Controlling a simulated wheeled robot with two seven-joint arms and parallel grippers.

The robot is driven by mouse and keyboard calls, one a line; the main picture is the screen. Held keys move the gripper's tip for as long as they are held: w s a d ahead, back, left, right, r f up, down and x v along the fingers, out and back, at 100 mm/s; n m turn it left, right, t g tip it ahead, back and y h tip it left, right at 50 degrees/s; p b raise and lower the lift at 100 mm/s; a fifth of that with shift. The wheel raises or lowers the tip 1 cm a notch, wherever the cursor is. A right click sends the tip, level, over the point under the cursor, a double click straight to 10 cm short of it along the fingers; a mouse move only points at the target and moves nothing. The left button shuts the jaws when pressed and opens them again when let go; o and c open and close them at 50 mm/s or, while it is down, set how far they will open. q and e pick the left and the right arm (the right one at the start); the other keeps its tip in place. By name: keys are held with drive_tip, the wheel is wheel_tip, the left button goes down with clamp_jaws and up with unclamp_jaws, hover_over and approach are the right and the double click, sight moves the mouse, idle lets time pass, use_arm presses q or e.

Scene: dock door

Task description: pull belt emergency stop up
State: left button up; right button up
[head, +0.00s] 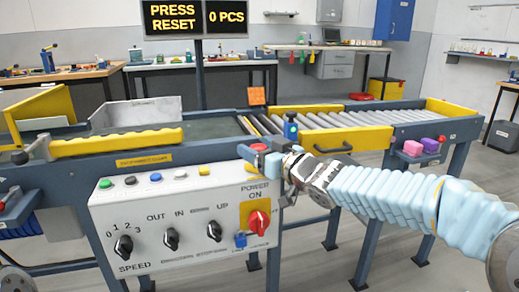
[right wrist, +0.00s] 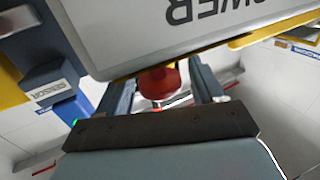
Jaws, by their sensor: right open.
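A red mushroom-shaped knob (head: 259,147), likely the belt emergency stop, shows at the upper right of the white control panel (head: 150,220). My right gripper (head: 262,158) is open around it, in front of the conveyor frame. In the right wrist view the red knob (right wrist: 160,82) lies between the two grey-blue fingers (right wrist: 160,95), and the gap at the sides looks small. I cannot tell whether the fingers touch it. The knob's lower part is hidden in both views. My left gripper is not in view.
The panel has several small buttons, black dials and a red rotary switch (head: 259,222) on a yellow plate. A yellow conveyor guard (head: 118,143) and rollers (head: 318,121) lie behind. The sign (head: 172,17) reads PRESS RESET. A purple and pink block pair (head: 422,146) sits right.

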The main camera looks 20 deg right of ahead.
drive_tip(key=p+v, duration=0.2)
drive_tip(key=v, duration=1.1)
drive_tip(key=shift+s+d, duration=0.2)
drive_tip(key=shift+s, duration=0.2)
